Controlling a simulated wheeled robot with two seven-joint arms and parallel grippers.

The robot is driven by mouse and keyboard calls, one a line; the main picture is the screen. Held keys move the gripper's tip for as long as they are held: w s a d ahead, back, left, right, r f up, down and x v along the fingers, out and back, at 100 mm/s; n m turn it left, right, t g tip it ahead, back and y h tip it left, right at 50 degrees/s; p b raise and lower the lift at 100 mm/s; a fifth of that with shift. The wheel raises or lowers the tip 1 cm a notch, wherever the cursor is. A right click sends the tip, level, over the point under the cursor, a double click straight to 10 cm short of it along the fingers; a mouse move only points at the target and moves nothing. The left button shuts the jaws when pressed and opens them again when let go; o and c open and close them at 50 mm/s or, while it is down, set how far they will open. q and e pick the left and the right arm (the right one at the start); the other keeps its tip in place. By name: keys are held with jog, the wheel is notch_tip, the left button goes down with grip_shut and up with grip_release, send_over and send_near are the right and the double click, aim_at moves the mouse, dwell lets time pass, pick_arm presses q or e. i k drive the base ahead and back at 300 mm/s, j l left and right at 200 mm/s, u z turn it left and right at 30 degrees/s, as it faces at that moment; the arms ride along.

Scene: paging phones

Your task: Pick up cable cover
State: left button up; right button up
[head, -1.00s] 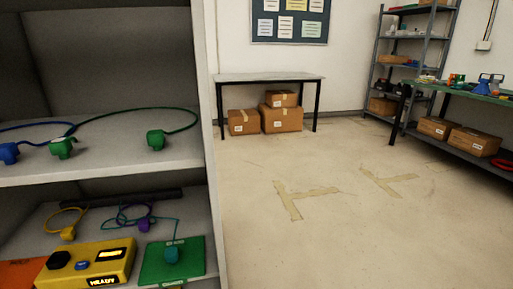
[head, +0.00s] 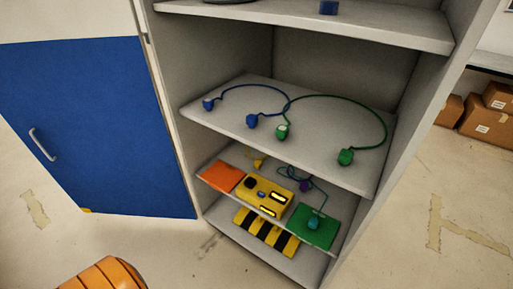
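A yellow-and-black striped piece (head: 266,232), which looks like the cable cover, lies on the bottom shelf of the open cabinet (head: 290,138). Its back part is hidden under the shelf above. Neither of my grippers is in view.
Blue and green plugs with cables lie on the shelf higher up. A blue door (head: 95,125) stands open at left. An orange ribbed object (head: 103,276) is at lower left.

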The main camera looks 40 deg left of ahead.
aim_at(268, 223)
jog(key=u, duration=0.95)
